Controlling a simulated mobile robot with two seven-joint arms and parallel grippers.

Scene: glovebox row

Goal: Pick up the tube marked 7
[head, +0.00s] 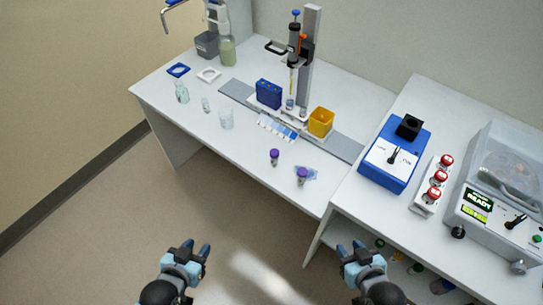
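Two small tubes with purple caps are near the front edge of the left bench. One tube (274,158) stands slightly farther back. The other tube (301,177) is to its right, at a small bluish patch. No number is legible on either, so I cannot tell which is marked 7. My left gripper (197,247) and my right gripper (350,247) are low in the head view, in front of the bench and apart from the tubes. Both have their fingers apart and hold nothing.
A blue rack (269,94), yellow bin (320,122) and dispenser stand (311,45) are behind the tubes. Glassware, including a beaker (226,119), is to the left. A blue device (395,155), red-button panel (433,186) and clear-lidded machine (490,205) occupy the right bench.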

